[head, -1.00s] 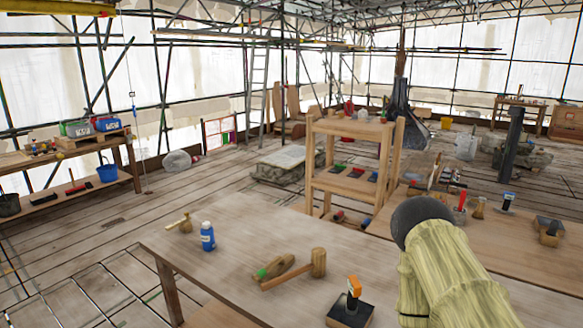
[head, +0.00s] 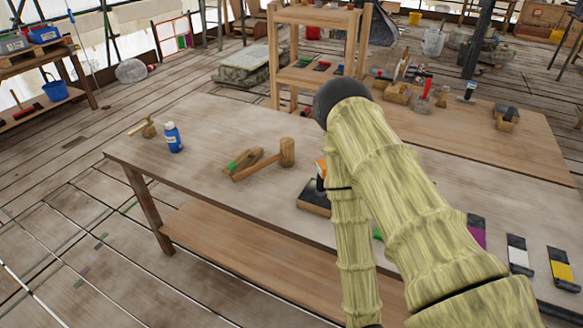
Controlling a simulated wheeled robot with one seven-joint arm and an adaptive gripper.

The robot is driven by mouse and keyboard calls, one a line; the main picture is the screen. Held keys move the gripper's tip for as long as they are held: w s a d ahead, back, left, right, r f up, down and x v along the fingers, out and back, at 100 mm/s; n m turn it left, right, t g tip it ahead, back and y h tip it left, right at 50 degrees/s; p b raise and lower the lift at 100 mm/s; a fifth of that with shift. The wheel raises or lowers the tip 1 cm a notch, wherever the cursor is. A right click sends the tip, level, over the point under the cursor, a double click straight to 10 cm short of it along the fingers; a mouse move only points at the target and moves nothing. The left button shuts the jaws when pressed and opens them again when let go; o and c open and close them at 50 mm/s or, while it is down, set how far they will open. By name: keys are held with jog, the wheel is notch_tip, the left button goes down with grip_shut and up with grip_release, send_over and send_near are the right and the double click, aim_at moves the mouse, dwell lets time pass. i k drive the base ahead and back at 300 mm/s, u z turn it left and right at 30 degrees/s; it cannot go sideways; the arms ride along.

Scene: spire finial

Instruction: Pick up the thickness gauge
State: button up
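I cannot tell for sure which item is the thickness gauge. The near wooden table (head: 215,115) holds a small brass-and-wood tool (head: 147,127) at its far left, a blue bottle (head: 172,138), a wooden tool with a green mark (head: 243,161), a wooden mallet (head: 270,160), and a dark block (head: 314,198) with an orange-topped item partly hidden behind my arm. Flat dark pieces with magenta, white (head: 518,256) and yellow (head: 563,269) parts lie at the lower right. My arm bends over the table and runs down out of the frame. My gripper is not in view.
A second table (head: 500,147) with brushes and blocks stands behind, beside a wooden shelf unit (head: 314,17). A workbench with a blue bucket (head: 54,87) is at the far left. Plank floor is open left of the near table. The near table's lower shelf (head: 235,250) looks bare.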

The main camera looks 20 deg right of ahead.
aim_at(321, 191)
jog(key=u, duration=1.7)
jog(key=i, duration=1)
jog(key=z, duration=3.1)
